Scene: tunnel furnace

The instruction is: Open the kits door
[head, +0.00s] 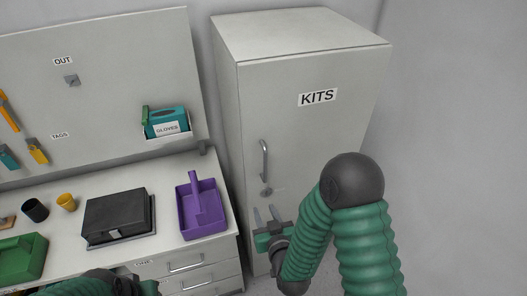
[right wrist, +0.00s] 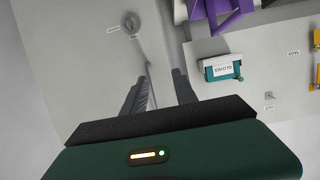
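The white kits cabinet (head: 300,125) has a closed door with a black-on-white KITS label (head: 317,98). A grey vertical bar handle (head: 264,160) is on the door's left side, with a round lock (head: 266,191) just below it. The right wrist view is turned over: the lock (right wrist: 131,24) is near the top, and a thin bar, apparently the handle, runs between the open fingers (right wrist: 162,88). Contact cannot be seen.
A counter (head: 165,195) stands left of the cabinet, with a purple tray (head: 186,222), a black box (head: 115,212), cups and a green bin (head: 22,258). Its drawers (head: 190,280) face front. A glove box (head: 166,122) hangs on the back panel. A wall is at right.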

